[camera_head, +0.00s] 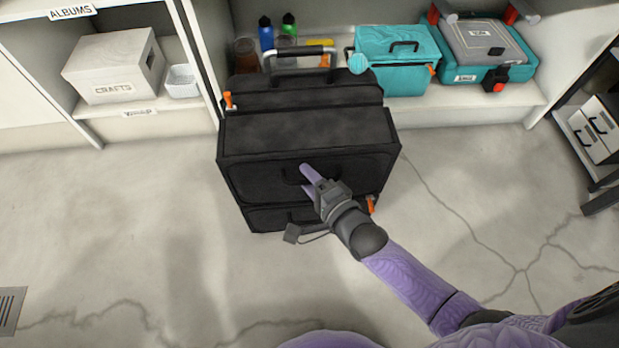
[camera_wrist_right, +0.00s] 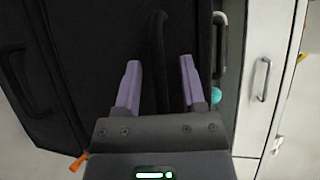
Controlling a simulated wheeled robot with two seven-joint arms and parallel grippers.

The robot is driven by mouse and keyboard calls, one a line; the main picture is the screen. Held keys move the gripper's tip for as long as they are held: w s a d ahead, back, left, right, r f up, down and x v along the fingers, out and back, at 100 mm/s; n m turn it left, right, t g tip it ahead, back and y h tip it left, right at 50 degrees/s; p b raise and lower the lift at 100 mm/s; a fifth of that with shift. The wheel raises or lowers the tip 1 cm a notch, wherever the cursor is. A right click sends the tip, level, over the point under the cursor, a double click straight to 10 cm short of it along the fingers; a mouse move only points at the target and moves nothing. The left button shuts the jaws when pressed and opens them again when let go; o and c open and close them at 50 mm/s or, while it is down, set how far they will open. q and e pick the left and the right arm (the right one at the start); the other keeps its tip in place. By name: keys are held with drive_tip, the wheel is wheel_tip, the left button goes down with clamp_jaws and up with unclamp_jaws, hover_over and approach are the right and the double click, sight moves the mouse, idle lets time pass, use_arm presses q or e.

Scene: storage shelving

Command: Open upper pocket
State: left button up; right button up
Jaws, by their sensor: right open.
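A black bag (camera_head: 308,133) stands on the floor, with an upper pocket (camera_head: 255,180) and a lower pocket (camera_head: 265,218) on its front. The upper pocket looks closed. It has a dark handle (camera_head: 290,176), partly hidden by my right gripper (camera_head: 307,173). In the right wrist view my right gripper (camera_wrist_right: 159,64) is open, with one purple finger on each side of the handle (camera_wrist_right: 156,28). I cannot tell whether a finger touches the handle. A second dark handle (camera_wrist_right: 14,72) shows at the left edge there. My left gripper is not in view.
Behind the bag, a low shelf holds bottles (camera_head: 266,33), a teal case (camera_head: 398,62) and a grey-and-teal toolbox (camera_head: 482,45). A white crafts box (camera_head: 113,65) stands on the left shelf. A dark rack (camera_head: 600,195) is at the right. The floor (camera_head: 140,220) around the bag is clear.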

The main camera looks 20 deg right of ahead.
clamp_jaws()
idle(1.3)
